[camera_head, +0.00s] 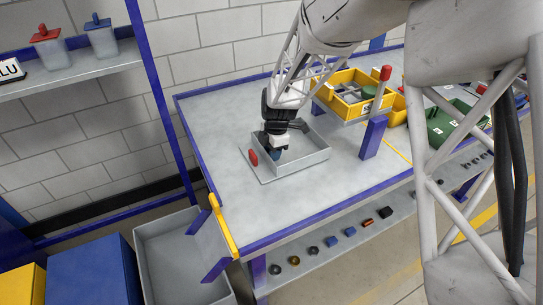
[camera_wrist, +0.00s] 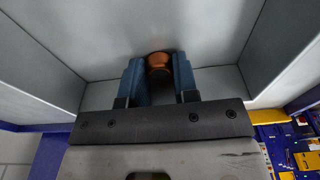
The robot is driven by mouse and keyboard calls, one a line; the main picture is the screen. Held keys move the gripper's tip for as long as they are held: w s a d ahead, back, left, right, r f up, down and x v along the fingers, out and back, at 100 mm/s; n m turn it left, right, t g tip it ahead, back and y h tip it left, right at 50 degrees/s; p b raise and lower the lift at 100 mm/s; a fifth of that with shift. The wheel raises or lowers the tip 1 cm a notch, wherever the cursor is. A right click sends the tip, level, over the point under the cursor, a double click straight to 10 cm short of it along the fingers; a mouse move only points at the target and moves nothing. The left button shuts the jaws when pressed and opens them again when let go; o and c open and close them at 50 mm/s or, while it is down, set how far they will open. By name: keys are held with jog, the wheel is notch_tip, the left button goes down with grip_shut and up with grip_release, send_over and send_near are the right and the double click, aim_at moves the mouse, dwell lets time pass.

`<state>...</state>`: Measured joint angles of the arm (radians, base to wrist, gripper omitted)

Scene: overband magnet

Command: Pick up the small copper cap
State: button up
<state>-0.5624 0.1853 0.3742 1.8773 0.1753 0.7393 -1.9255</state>
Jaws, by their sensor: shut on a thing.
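The small copper cap (camera_wrist: 158,63) shows in the wrist view as an orange-brown round piece between the tips of my gripper's blue fingers (camera_wrist: 160,80). My gripper is shut on it. In the head view my gripper (camera_head: 277,152) is down inside the grey open tray (camera_head: 309,160) on the workbench. The cap is hidden there behind the fingers. In the wrist view the tray's pale floor (camera_wrist: 120,30) and its side walls surround the fingers. I cannot tell whether the cap touches the floor.
A yellow bin (camera_head: 352,108), a blue post (camera_head: 373,137) and a green bin (camera_head: 452,128) stand to the right. The bench top (camera_head: 215,115) is clear at left. A lower shelf holds several small parts.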

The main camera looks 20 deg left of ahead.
jog(key=shift+r, duration=0.15)
notch_tip(320, 180, up, 10)
dwell(0.8)
dwell(0.7)
